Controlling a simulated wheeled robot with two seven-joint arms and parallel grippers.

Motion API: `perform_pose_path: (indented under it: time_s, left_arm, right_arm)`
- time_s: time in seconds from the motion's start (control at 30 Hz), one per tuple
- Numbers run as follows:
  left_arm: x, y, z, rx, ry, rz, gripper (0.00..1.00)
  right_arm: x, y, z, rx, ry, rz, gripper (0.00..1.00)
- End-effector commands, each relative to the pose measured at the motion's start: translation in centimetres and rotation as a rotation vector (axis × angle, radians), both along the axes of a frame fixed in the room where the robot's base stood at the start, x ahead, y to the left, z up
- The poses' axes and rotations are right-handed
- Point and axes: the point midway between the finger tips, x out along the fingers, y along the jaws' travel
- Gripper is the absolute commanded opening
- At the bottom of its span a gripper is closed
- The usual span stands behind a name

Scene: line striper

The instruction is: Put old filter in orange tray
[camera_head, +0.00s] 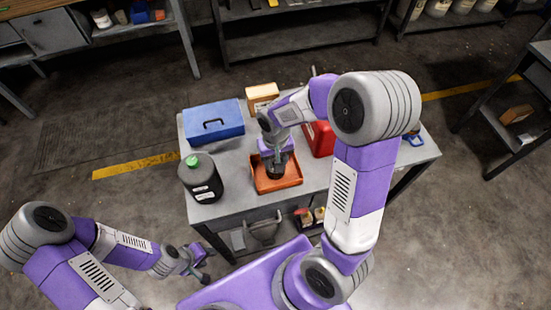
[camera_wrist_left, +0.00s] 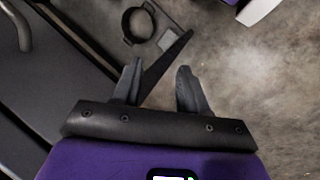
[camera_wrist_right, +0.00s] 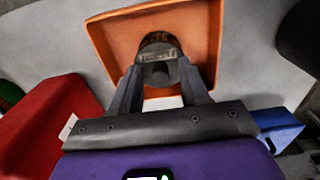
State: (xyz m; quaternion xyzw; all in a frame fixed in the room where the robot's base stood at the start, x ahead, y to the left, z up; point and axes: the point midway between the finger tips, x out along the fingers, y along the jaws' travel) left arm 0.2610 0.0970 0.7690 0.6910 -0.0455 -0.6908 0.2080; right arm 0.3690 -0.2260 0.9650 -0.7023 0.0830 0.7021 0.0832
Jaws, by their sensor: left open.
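The old filter (camera_wrist_right: 158,68), a dark short cylinder with a lighter label, is in or just above the orange tray (camera_head: 290,180) on the grey cart. The tray also shows in the right wrist view (camera_wrist_right: 100,38). My right gripper (camera_head: 276,165) points down over the tray. In the right wrist view its fingers (camera_wrist_right: 160,75) stand apart on both sides of the filter; I cannot tell whether they press on it. My left gripper (camera_head: 198,262) is open and empty, low beside the cart's front left corner; its spread fingers show in the left wrist view (camera_wrist_left: 160,80).
On the cart (camera_head: 225,205) stand a black bottle with a green cap (camera_head: 200,178), a blue box (camera_head: 213,122), a tan box (camera_head: 262,96) and a red container (camera_head: 322,138). Shelves stand at the back.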

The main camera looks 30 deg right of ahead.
Motion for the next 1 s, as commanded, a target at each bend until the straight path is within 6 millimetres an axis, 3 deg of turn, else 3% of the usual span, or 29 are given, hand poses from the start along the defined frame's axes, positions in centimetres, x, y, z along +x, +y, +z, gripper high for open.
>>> perform_pose_path:
  time_s: [0.27, 0.7, 1.0]
  left_arm:
    - [0.0, 0.0, 0.4, 0.000, 0.000, 0.000, 0.43]
    - [0.0, 0.0, 2.1, 0.000, 0.000, 0.000, 0.43]
    - [0.0, 0.0, 2.4, 0.000, 0.000, 0.000, 0.43]
  right_arm:
    - [0.1, 0.0, 1.0, 0.000, -0.003, 0.000, 0.45]
    - [0.1, 0.0, 9.9, 0.001, -0.005, 0.000, 0.45]
    - [0.0, 0.0, 12.3, 0.000, 0.000, 0.001, 0.45]
